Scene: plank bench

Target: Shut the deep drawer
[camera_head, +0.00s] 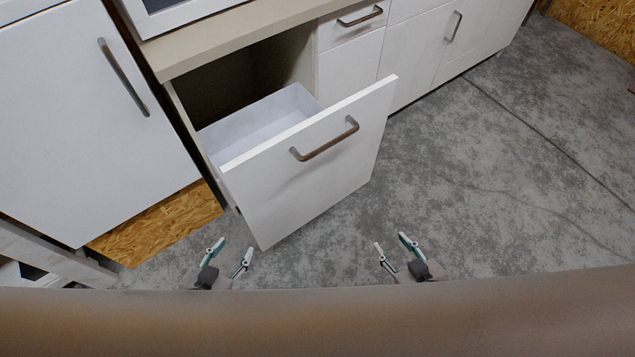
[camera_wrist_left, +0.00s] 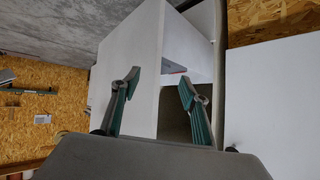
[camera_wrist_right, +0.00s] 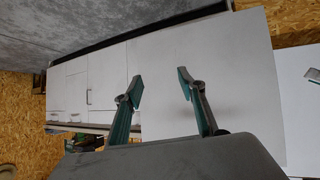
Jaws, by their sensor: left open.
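The deep drawer (camera_head: 315,165) is pulled out from the counter, with a white front, a bar handle (camera_head: 325,139) and an empty-looking white inside (camera_head: 262,122). My left gripper (camera_head: 229,253) is open and empty, in front of and below the drawer front's lower left corner. In the left wrist view the drawer front (camera_wrist_left: 132,65) shows beyond its fingers. My right gripper (camera_head: 391,245) is open and empty, to the right of the drawer front and apart from it. In the right wrist view the white drawer front (camera_wrist_right: 225,80) fills the space beyond its fingers.
A tall white cabinet door (camera_head: 80,110) with a bar handle stands at the left. The beige countertop (camera_head: 235,35) lies above the drawer. More white cabinets (camera_head: 425,50) run to the right. The grey concrete floor (camera_head: 500,160) at the right is clear.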

